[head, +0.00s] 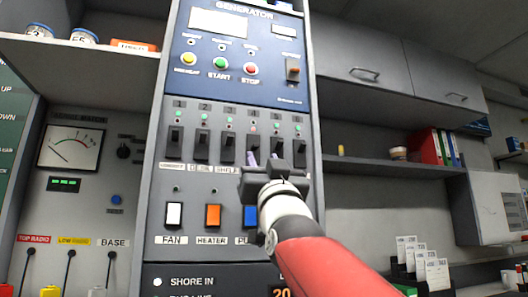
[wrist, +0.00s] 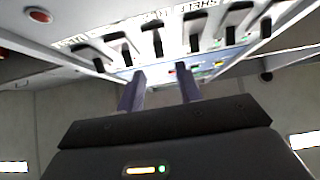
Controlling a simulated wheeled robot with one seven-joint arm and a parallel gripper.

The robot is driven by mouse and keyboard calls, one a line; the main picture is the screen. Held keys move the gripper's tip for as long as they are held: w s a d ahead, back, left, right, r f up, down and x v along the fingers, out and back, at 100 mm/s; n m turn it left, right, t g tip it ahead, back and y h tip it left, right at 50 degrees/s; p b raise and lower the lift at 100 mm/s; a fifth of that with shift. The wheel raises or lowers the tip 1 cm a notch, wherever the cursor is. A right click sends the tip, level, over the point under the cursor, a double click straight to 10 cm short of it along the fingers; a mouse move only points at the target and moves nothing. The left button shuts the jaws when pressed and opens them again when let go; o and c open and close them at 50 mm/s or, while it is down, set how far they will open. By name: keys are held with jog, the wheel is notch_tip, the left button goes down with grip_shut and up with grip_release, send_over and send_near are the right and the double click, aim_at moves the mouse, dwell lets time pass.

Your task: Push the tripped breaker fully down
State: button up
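The lamp (head: 253,129) above breaker 4 (head: 253,143) looks red, while the lamps over the other breakers look green. The lower part of breaker 4 is hidden behind my gripper. My gripper (head: 263,158) is in front of the panel at breakers 4 and 5, with its two purple fingers apart and nothing seen between them. In the wrist view, the fingers of my gripper (wrist: 160,80) point at the breaker row, seen upside down; contact cannot be told.
Below the breakers are a white FAN switch (head: 174,215), an orange HEATER switch (head: 213,216) and a blue switch (head: 250,216) partly beside my arm. Start and stop buttons (head: 220,64) sit above. Shelves (head: 390,165) are at right, a gauge (head: 71,148) at left.

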aim_at(257, 147)
jog(key=p+x, duration=0.2)
jog(key=x, duration=0.4)
jog(key=shift+w+p, duration=0.1)
jog(key=shift+p, duration=0.3)
jog(key=shift+c, duration=0.2)
grip_shut()
jog(key=shift+f, duration=0.1)
